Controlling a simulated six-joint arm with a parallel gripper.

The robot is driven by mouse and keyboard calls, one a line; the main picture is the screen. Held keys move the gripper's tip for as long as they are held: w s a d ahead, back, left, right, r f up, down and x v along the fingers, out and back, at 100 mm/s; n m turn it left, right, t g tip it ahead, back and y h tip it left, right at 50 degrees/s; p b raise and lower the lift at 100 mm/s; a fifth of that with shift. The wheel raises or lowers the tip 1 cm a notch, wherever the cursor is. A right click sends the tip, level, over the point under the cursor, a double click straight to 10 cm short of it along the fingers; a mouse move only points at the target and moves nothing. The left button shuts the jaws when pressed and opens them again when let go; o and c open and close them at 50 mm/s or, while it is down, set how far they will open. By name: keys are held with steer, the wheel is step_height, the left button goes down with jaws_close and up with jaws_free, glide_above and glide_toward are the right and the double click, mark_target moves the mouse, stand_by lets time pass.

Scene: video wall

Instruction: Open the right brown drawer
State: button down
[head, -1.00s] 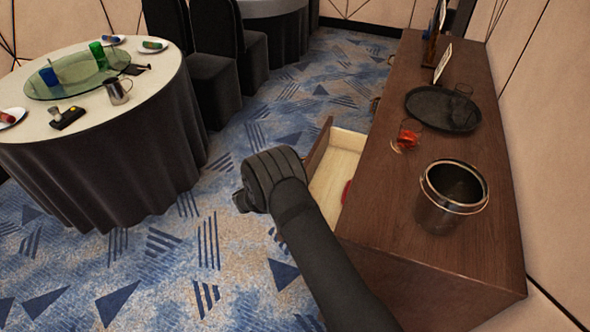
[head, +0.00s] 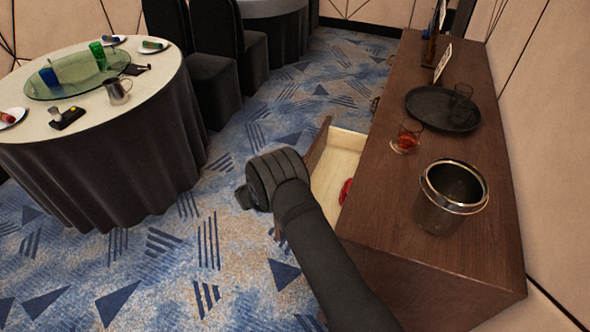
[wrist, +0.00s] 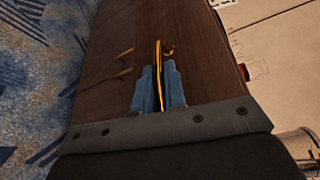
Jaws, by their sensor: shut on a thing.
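The brown drawer (head: 318,147) stands pulled out from the dark wood cabinet, its pale interior (head: 345,155) showing in the head view. A red thing (head: 346,190) lies inside it. My arm hides the near part of the drawer front. In the wrist view my gripper (wrist: 160,90) has its blue fingers closed around a thin brass-coloured handle (wrist: 158,55) on a brown wooden front. A second brass-coloured handle (wrist: 122,62) shows to its left. In the head view my fingertips are hidden behind my wrist.
On the cabinet top (head: 385,205) are a metal bucket (head: 436,215), a glass with red contents (head: 406,138) and a black tray (head: 430,100). A round table (head: 140,80) stands at left, with dark chairs (head: 212,85) behind. Carpet between is clear.

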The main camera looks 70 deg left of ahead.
steer(key=s+a, duration=0.5)
steer(key=shift+s+a, duration=0.3)
steer(key=c, duration=1.5)
jaws_free()
steer(key=shift+s, duration=0.1)
steer(key=v, duration=1.7)
steer(key=shift+s+d, duration=0.1)
steer(key=shift+d, duration=0.05)
